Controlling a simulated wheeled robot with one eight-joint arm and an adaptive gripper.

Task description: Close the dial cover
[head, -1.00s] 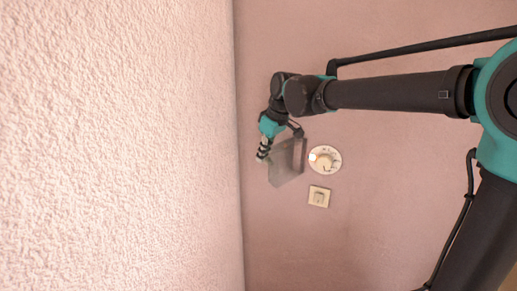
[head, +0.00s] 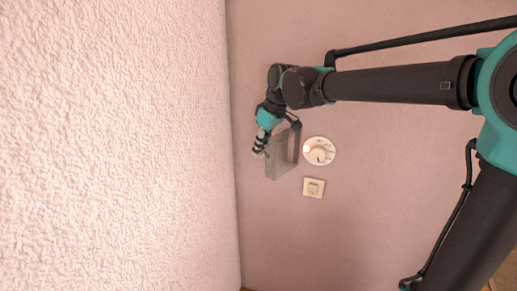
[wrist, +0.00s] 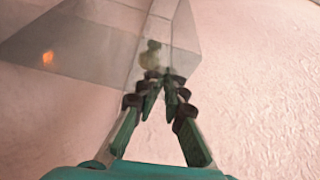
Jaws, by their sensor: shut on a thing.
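The dial (head: 319,151) is a round cream disc with a knob and a small lit spot at its left, set on the pink wall in the head view. It is uncovered. The dial cover (head: 278,160) is a see-through grey box-like lid standing open at the dial's left. In the wrist view the cover (wrist: 70,45) fills the upper left, and an orange light shows through it. My gripper (head: 259,152) is at the cover's left side. In the wrist view my gripper (wrist: 162,85) has its fingers close together at the cover's edge, shut on it; the exact contact is hard to see.
A square cream switch (head: 314,187) is on the wall below the dial. A rough, pale wall surface (head: 110,150) fills the left of the head view, close to my gripper's left. The wall right of the switch is clear.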

